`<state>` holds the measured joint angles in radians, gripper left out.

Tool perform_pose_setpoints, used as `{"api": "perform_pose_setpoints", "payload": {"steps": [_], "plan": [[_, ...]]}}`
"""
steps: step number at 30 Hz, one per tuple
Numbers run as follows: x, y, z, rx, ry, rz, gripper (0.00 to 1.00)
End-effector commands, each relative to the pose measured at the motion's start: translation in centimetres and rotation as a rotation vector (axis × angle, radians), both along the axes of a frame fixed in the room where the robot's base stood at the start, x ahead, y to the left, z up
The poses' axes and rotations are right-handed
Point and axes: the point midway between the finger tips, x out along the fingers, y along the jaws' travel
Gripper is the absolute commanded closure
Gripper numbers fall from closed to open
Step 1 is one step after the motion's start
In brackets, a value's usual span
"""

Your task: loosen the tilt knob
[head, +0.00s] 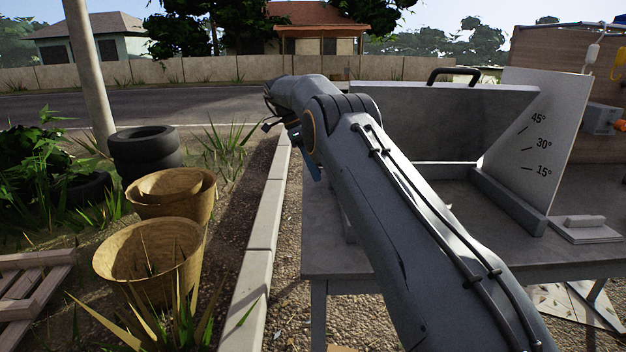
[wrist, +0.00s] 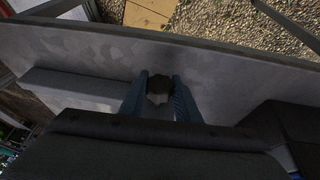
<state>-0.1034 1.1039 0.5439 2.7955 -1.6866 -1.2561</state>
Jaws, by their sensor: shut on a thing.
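The tilt knob (wrist: 158,88) is a small dark, roughly round piece with a paler lower face, seen in the wrist view against a grey metal plate (wrist: 85,48). My gripper (wrist: 159,97) has its two blue fingers on either side of the knob and is shut on it. In the head view my arm hides the knob and most of the gripper. The tilting grey panel (head: 420,108) with a black handle (head: 453,74) stands on the bench. A pale side plate (head: 535,135) beside it is marked 15°, 30° and 45°.
The grey bench (head: 325,255) lies under and beside my arm. A small pale block (head: 585,222) rests on a flat base at its right. Two woven baskets (head: 148,255), stacked tyres (head: 146,150) and a concrete kerb (head: 262,245) are at the left.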

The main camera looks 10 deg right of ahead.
Motion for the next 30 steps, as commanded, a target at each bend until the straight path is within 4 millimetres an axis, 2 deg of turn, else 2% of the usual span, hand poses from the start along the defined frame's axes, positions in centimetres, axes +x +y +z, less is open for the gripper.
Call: {"api": "perform_pose_setpoints", "payload": {"steps": [1,27,28,30], "plan": [[0.02,-0.25,-0.55,0.000,0.014,-0.004,0.93],[-0.20,-0.38,-0.20,0.007,0.063,-0.006,0.93],[-0.20,-0.38,-0.20,0.007,0.063,-0.006,0.67],[-0.18,-0.35,-0.18,0.007,0.062,-0.006,0.56]]}}
